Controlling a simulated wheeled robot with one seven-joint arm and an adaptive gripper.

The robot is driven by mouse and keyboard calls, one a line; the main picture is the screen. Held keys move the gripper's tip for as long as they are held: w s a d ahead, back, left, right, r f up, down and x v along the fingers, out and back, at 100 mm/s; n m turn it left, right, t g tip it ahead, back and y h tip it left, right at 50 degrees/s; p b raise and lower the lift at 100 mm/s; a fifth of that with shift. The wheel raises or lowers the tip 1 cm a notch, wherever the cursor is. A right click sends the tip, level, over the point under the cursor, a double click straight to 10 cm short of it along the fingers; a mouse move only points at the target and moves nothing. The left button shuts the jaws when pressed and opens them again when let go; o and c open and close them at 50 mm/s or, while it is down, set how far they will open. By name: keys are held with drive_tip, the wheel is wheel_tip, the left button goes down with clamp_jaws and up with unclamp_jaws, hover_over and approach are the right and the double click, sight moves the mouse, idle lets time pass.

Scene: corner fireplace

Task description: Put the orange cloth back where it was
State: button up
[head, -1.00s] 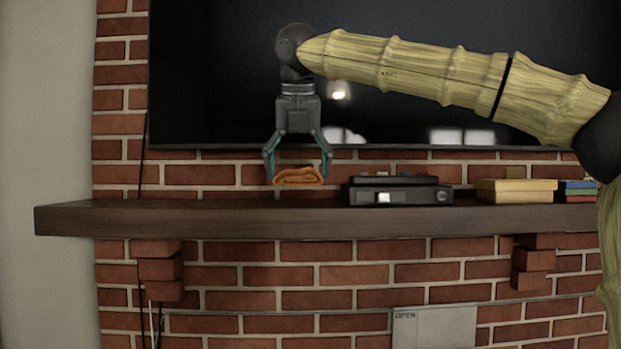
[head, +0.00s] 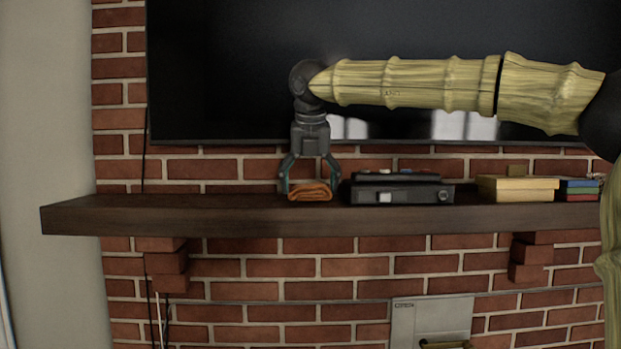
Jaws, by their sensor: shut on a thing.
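The orange cloth (head: 310,192) is a small folded bundle at the mantel shelf's top, just left of the black box-shaped device. My gripper (head: 310,188) points straight down with its teal-lined fingers on either side of the cloth, shut on it. The cloth appears to be at the level of the wooden shelf (head: 180,217); whether it bears fully on the wood I cannot tell.
A black device (head: 400,194) with small items on top stands close to the right of the cloth. Yellow boxes (head: 517,189) and stacked coloured books (head: 579,190) are farther right. The shelf's left part is clear. A dark television screen (head: 230,80) hangs behind my arm.

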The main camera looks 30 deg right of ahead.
drive_tip(key=shift+f, duration=0.25)
drive_tip(key=o, duration=0.8)
drive_tip(key=shift+r, duration=0.1)
drive_tip(key=shift+r, duration=0.2)
drive_tip(key=b+v, duration=0.3)
drive_tip(key=v, duration=0.9)
drive_tip(key=shift+a+f+b, duration=0.1)
drive_tip(key=shift+a+b, duration=0.05)
drive_tip(key=shift+b, duration=0.15)
drive_tip(key=shift+f, duration=0.1)
